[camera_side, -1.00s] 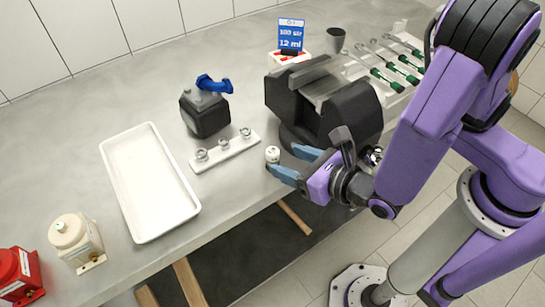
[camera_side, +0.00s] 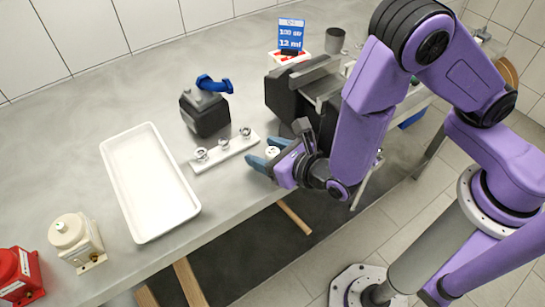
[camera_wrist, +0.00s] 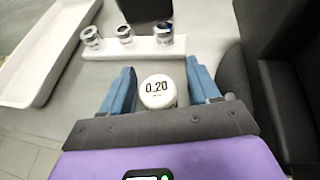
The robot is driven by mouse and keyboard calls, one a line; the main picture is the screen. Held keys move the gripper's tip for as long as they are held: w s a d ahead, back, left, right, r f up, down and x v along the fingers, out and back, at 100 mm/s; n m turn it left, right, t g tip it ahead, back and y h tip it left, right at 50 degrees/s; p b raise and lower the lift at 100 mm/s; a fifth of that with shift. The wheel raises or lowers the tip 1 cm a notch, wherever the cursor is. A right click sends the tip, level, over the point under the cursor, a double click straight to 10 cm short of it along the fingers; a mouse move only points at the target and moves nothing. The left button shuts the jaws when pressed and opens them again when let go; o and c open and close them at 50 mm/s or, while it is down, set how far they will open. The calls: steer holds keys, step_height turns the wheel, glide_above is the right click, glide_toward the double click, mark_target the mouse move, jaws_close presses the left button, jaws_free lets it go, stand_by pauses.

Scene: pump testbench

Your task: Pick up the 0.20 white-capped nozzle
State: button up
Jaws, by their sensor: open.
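The white-capped nozzle (camera_wrist: 157,92) shows the label 0.20 on its round top in the wrist view. In the side view the white cap (camera_side: 272,151) is partly hidden by my gripper (camera_side: 263,155). My gripper is open, and its two blue fingers (camera_wrist: 160,92) stand on either side of the nozzle, with a gap visible on each side of it. Nothing is held. The lower body of the nozzle is hidden under its cap.
A white rail with several metal fittings (camera_side: 223,154) lies just beyond the nozzle. A black vise (camera_side: 285,98) stands close on the right. A white tray (camera_side: 190,208) and a dark pump with a blue handle (camera_side: 205,112) are to the left. The table's front edge is near.

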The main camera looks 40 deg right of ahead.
steer(key=c, duration=1.1)
steer(key=shift+o, duration=0.2)
steer(key=shift+r, duration=0.1)
